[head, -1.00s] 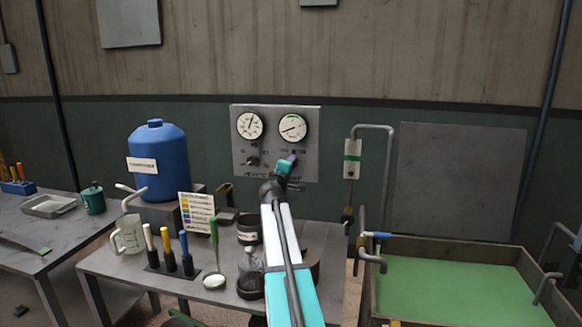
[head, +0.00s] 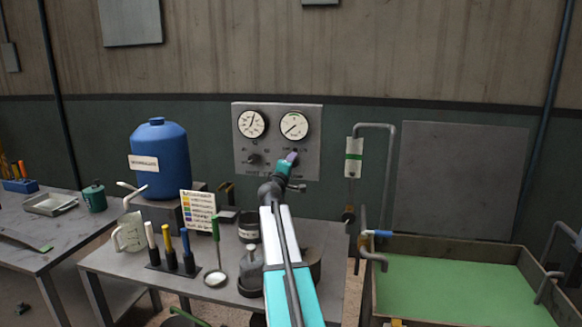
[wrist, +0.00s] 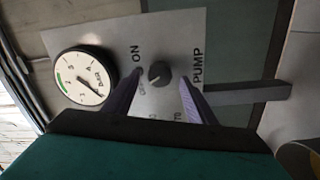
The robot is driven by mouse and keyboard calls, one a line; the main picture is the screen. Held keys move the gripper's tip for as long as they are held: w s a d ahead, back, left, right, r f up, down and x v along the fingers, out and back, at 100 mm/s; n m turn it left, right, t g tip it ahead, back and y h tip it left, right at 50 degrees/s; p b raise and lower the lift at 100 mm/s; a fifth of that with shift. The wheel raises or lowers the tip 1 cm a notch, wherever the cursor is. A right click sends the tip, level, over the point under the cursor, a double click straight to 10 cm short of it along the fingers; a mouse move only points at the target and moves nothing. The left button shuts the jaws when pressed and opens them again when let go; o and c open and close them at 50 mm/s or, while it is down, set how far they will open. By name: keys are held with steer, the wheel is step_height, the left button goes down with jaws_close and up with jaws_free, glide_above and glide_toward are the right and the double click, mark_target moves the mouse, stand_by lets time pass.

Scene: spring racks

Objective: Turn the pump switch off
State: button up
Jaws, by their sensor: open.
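The pump switch is a small dark round knob (wrist: 160,73) on a grey wall panel (head: 308,171), with ON and PUMP lettering beside it in the wrist view. A small pale mark shows on the knob's left side, toward small lettering partly hidden by the left finger. My gripper (wrist: 163,92) is open, with one purple finger on each side of the knob and a visible gap to it. In the head view my gripper (head: 291,157) is at the panel's lower right, under the right gauge (head: 294,125), and hides the switch.
A left gauge (head: 251,124) and another knob (head: 254,159) are on the same panel. A grey bar (wrist: 245,93) sticks out near the right finger. Below stands a bench with a blue tank (head: 160,160), a jug and several tools. A green-bottomed basin (head: 450,290) is at right.

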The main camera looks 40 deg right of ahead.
steer(key=b+v, duration=0.2)
steer(key=v, duration=0.9)
steer(key=shift+s+a, duration=0.15)
steer(key=shift+a, duration=0.2)
stand_by(0.4)
